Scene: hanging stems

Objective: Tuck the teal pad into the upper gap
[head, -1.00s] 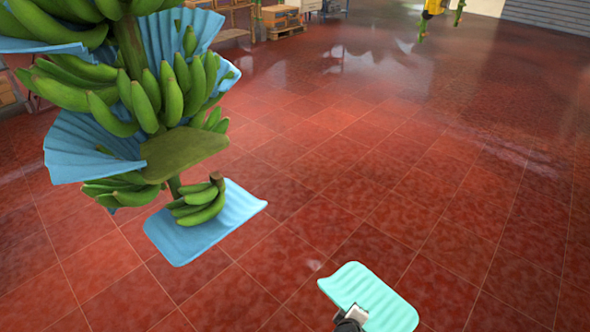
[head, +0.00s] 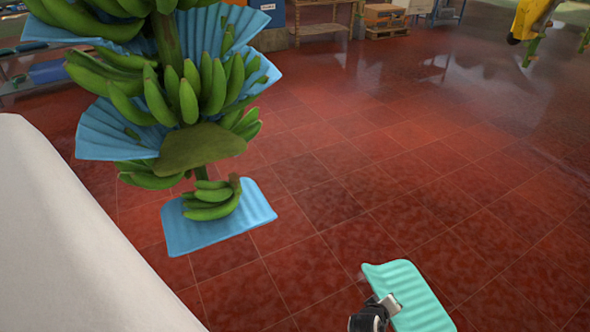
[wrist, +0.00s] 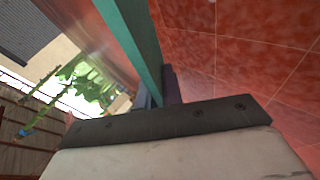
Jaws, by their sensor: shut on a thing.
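The teal pad (head: 412,293) is a ribbed, slightly curved sheet at the lower right of the head view. My gripper (head: 388,305) is shut on its near left edge and holds it clear of the hanging stem. In the wrist view the pad (wrist: 132,40) shows edge-on as a teal strip rising from the jaws (wrist: 165,92). The stem (head: 167,40) hangs at the left with tiers of green bananas (head: 185,92). Blue pads (head: 110,130) fan out between the upper tiers. An olive-green flat piece (head: 203,148) sits under the middle tier. Which space is the upper gap is unclear.
A flat blue pad (head: 215,225) holds the lowest small banana cluster (head: 212,200). A large white surface (head: 70,240) fills the lower left. Red tiled floor (head: 400,150) lies open between the stem and my gripper. Wooden pallets (head: 385,20) stand far back.

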